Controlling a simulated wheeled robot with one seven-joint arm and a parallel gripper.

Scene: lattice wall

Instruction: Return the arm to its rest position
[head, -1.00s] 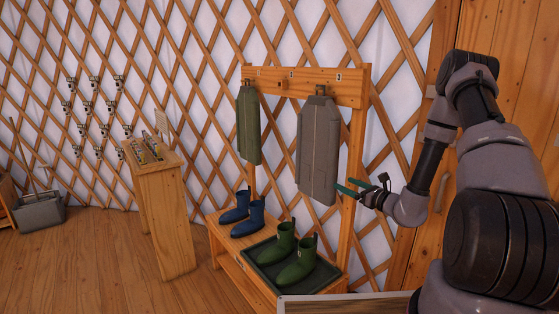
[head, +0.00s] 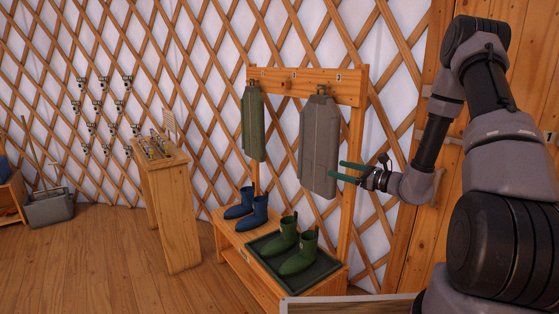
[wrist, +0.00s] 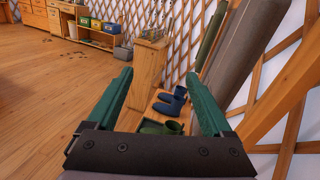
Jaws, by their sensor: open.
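My gripper (head: 346,173) is open and empty, with two green fingers pointing left in the head view. It is just right of the grey hanging garment (head: 319,148), whose lower right edge lies close to the fingertips. I cannot tell whether they touch. My arm reaches in from the right side, bent at the elbow. In the wrist view my gripper's green fingers (wrist: 160,100) are spread apart with nothing between them that they hold.
A green garment (head: 253,124) hangs beside the grey one on the wooden rack (head: 355,92). Blue boots (head: 247,204) and green boots (head: 293,246), the latter on a dark tray (head: 322,269), stand below. A wooden stand (head: 175,210) is farther left. Open floor (head: 110,255) lies at left.

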